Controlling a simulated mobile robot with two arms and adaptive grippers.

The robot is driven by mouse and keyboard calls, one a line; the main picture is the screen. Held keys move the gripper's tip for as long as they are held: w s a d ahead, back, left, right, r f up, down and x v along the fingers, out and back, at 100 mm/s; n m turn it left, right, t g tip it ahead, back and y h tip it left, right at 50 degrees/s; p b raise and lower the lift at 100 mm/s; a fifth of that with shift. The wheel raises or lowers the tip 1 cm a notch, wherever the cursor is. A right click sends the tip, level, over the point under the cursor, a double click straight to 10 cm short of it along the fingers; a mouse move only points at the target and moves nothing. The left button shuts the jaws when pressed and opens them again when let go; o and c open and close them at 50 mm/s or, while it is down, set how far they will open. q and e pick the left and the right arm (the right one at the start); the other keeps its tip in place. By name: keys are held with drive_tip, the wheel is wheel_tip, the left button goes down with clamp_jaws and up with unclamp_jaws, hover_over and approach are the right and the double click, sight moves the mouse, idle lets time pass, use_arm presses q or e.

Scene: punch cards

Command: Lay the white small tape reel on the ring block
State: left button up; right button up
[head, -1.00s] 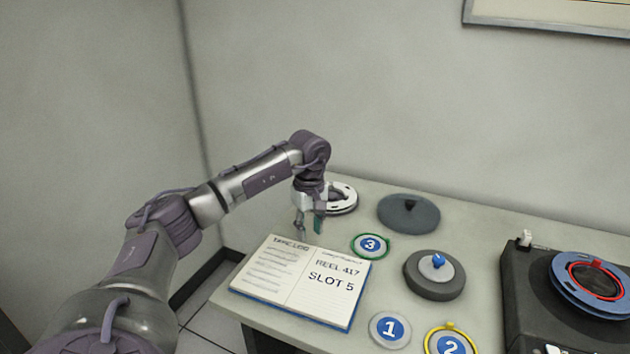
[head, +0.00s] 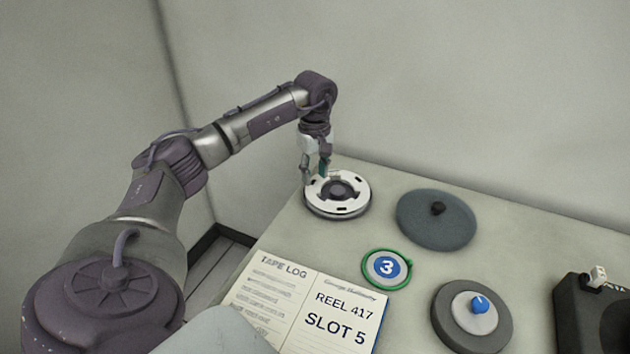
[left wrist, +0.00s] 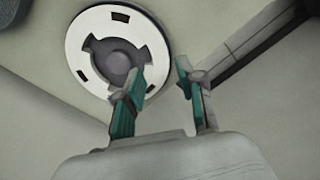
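The white small tape reel (head: 357,193), a white ring with slots around a dark centre, lies flat at the table's back left. It also shows at the upper left of the left wrist view (left wrist: 78,42). My left gripper (head: 316,178) is open and empty, pointing down at the reel's left rim. In the left wrist view, my left gripper (left wrist: 161,68) has one finger overlapping the reel's edge and the other outside it. I cannot tell whether they touch. A dark grey round block (head: 447,325) with a pale top and blue knob may be the ring block. My right gripper is not in view.
A flat grey disc (head: 415,220) with a black knob lies right of the reel. A green-rimmed marker 3 (head: 368,268) and an open log book (head: 300,300) lie nearer. A black device (head: 590,320) stands at the right edge. Bare table lies between these things.

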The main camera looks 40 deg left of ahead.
sight(315, 200)
use_arm(q)
wheel_tip(315, 200, down, 6)
drive_tip(key=b, duration=0.3)
drive_tip(key=shift+w+a+r, duration=0.1)
drive_tip(key=shift+r, duration=0.15)
drive_tip(key=shift+f+b, duration=0.7)
drive_tip(key=shift+f, duration=0.65)
drive_tip(key=c, duration=0.7)
clamp_jaws()
drive_tip(key=shift+r, duration=0.1)
drive_tip(key=shift+w+r, duration=0.1)
